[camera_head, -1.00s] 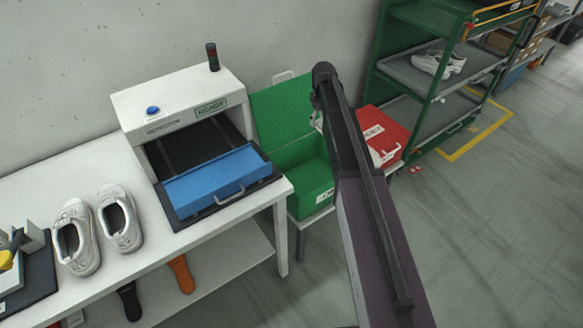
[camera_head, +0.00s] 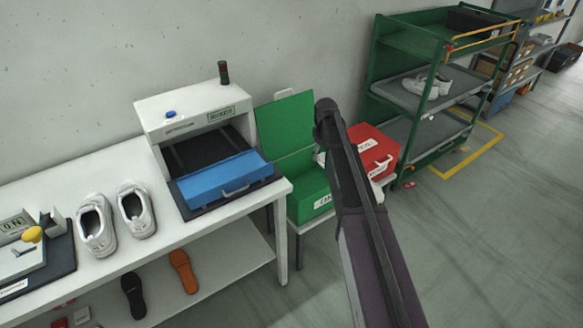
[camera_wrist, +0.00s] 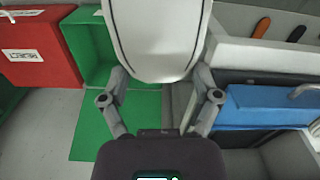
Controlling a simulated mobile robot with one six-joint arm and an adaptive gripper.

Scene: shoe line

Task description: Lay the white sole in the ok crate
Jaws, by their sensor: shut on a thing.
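The white sole (camera_wrist: 155,35) fills the top middle of the wrist view, with a dark line along its edges. My gripper (camera_wrist: 157,78) is shut on it, one finger on each side. The green ok crate (camera_head: 310,206) stands on a stand right of the white table, its green lid (camera_head: 284,125) raised against the wall. In the wrist view the crate (camera_wrist: 84,46) shows left of the sole, which covers part of it.
A red box (camera_head: 376,150) stands right of the green crate. A blue flap (camera_head: 222,177) with a handle fronts the white machine (camera_head: 195,110) on the table. White shoes (camera_head: 96,225) stand at the left.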

